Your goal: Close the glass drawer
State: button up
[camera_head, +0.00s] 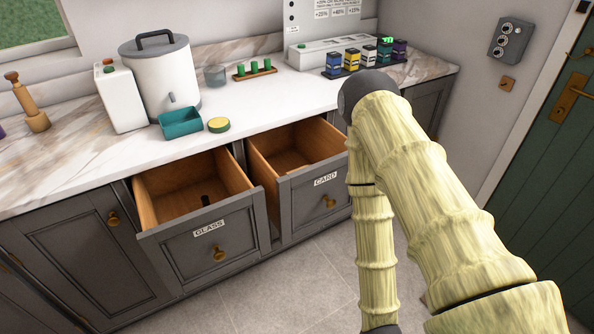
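The glass drawer (176,246) is a grey drawer with a wooden inside, pulled well out of the cabinet under the counter. Its front carries a white label (209,228) reading GLASS and a round brass knob (218,254). A small dark item (205,200) shows inside it. My arm comes in from the lower right and bends down in front of the cabinet. My gripper is not in view; it lies below the bottom edge of the picture, so its fingers are hidden.
The card drawer (300,196) to the right is also open. Closed cabinet doors (80,242) stand to the left. The marble counter (270,105) holds a white canister (162,80), a teal tray (180,122) and several small boxes. Bare tiled floor (275,290) lies in front of the drawers.

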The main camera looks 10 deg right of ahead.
aim_at(187, 251)
jog(key=z, duration=1.25)
jog(key=k, duration=0.85)
jog(key=u, duration=1.3)
